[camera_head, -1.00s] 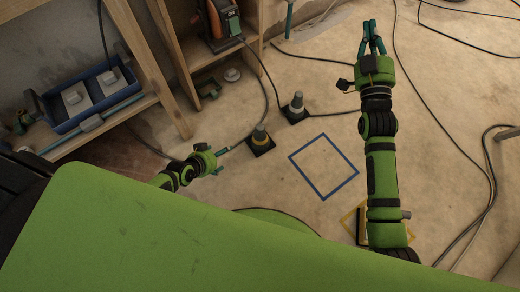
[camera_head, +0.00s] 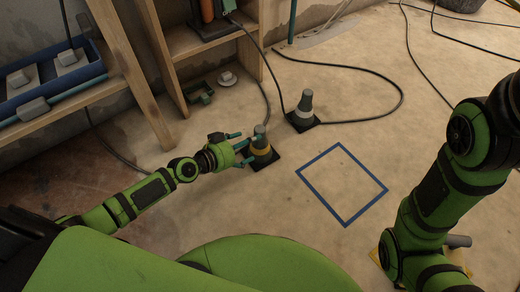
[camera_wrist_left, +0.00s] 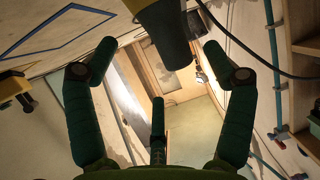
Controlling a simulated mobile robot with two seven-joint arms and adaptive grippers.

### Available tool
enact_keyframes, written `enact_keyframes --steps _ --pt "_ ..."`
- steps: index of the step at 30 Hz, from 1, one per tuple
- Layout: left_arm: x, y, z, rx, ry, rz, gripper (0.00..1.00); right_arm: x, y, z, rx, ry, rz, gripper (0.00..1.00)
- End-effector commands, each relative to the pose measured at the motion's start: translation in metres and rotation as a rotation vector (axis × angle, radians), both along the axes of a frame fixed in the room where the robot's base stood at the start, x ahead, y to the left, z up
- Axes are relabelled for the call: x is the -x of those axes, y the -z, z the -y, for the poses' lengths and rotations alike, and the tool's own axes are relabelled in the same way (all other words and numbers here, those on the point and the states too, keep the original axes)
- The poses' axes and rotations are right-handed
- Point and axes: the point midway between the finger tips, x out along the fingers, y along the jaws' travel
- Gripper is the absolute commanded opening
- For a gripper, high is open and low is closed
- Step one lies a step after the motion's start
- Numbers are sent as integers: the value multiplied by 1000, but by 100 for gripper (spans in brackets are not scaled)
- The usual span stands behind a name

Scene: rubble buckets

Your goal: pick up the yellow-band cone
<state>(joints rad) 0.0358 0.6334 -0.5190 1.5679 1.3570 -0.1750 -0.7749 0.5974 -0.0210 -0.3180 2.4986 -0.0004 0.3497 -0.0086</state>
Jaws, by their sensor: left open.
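The yellow-band cone (camera_head: 260,150) stands upright on its dark square base on the floor, with a grey top. My left gripper (camera_head: 247,147) is open just left of it, its teal fingers reaching to the cone's side. In the left wrist view the cone's dark tapered body (camera_wrist_left: 168,32) enters from the top between the spread fingertips of the left gripper (camera_wrist_left: 160,50). I cannot tell whether any finger touches it. My right arm is at the right edge of the head view; its gripper is out of frame.
A second cone with a pale band (camera_head: 303,112) stands close behind, to the right. A blue floor square (camera_head: 367,202) is empty at the right. Wooden shelving (camera_head: 215,42) stands at the upper left. Black cables (camera_head: 375,113) lie across the floor.

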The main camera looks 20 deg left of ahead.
Motion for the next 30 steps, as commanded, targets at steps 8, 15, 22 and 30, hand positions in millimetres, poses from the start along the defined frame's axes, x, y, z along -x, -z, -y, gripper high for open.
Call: enact_keyframes --steps 8,15,22,30 --pt "-34 12 16 3 -1 1 83 1 8 -2 2 -4 -1 0" --pt "-48 20 25 -1 0 -2 83 3 11 -3 2 -7 0 0" --pt "-48 20 25 -1 0 -2 63 3 11 -3 2 -6 -1 0" --pt "-47 20 25 -3 0 -3 0 3 11 -3 2 -6 -1 0"
